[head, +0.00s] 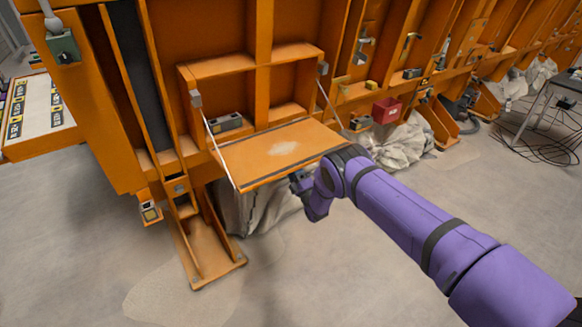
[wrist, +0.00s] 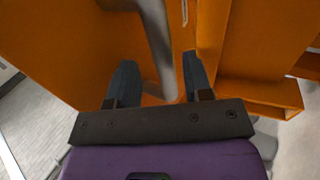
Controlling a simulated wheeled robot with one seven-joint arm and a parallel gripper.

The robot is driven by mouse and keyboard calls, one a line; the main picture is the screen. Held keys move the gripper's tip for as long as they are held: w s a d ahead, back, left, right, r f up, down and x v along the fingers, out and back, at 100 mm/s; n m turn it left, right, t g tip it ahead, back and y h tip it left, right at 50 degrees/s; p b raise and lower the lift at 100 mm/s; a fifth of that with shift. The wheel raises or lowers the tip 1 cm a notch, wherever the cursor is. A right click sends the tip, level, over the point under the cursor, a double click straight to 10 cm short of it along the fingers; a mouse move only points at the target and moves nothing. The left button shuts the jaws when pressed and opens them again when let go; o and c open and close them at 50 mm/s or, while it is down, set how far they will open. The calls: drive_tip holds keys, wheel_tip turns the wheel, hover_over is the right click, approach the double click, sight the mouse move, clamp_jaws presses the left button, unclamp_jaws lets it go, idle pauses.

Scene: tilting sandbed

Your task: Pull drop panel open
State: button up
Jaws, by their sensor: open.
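The orange drop panel (head: 280,150) juts out roughly level from the orange frame in the head view, with a pale worn patch on top. A thin stay runs to it on each side. My gripper (head: 299,183) is at the panel's front edge, right of its middle, partly hidden by my wrist. In the wrist view my gripper (wrist: 159,78) is open, its two dark fingers apart. A grey bar (wrist: 155,35) passes between the fingers, close to an orange surface; I cannot tell whether the fingers touch it.
Behind the panel is an open recess with a grey box (head: 226,123). A red box (head: 386,111) is mounted to the right. An orange foot (head: 213,245) stands on the floor below left. Wrapped grey sacks (head: 400,142) lie to the right. The front floor is clear.

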drive_tip(key=v, duration=0.8)
drive_tip(key=shift+s, duration=0.15)
drive_tip(key=shift+d+f, duration=0.1)
